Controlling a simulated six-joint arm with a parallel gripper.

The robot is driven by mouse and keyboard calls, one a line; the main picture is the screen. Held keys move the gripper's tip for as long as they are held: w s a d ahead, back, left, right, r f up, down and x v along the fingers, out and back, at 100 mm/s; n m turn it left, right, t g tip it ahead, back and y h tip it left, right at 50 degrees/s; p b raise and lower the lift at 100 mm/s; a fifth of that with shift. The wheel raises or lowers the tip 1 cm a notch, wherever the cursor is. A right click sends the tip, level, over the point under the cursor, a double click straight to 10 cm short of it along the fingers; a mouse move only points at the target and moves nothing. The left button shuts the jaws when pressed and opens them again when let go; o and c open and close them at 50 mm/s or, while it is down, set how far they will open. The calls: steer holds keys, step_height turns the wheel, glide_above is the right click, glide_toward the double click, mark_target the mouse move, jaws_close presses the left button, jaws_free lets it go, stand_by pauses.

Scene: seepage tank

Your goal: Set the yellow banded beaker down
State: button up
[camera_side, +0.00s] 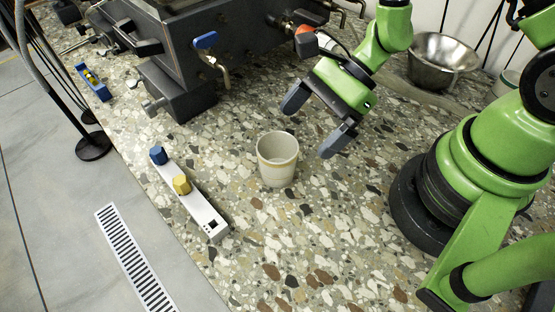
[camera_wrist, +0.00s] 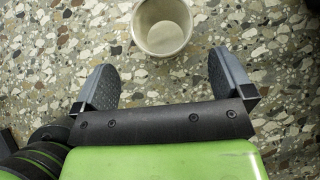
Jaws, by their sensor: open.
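The beaker (camera_side: 277,166) stands upright on the speckled stone worktop, near the middle of the side view. It is pale cream with a faint yellowish band near the rim, and its inside looks empty. My gripper (camera_side: 318,122) is open, above and behind the beaker, with a finger to either side and nothing between them. In the wrist view the beaker (camera_wrist: 162,27) lies beyond the fingertips at the top edge, partly cut off. My gripper (camera_wrist: 163,68) is spread wide there and does not touch it.
A white strip with a blue knob (camera_side: 158,155) and a yellow knob (camera_side: 182,185) lies left of the beaker. The dark tank (camera_side: 240,45) with a blue-handled tap (camera_side: 206,41) stands behind. A metal bowl (camera_side: 440,58) is at back right. The worktop in front is clear.

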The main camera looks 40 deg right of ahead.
mark_target(262, 171)
steer(key=x, duration=0.7)
steer(key=shift+w+a, duration=0.25)
steer(key=shift+w, duration=0.05)
steer(key=c, duration=1.1)
steer(key=shift+r, duration=0.1)
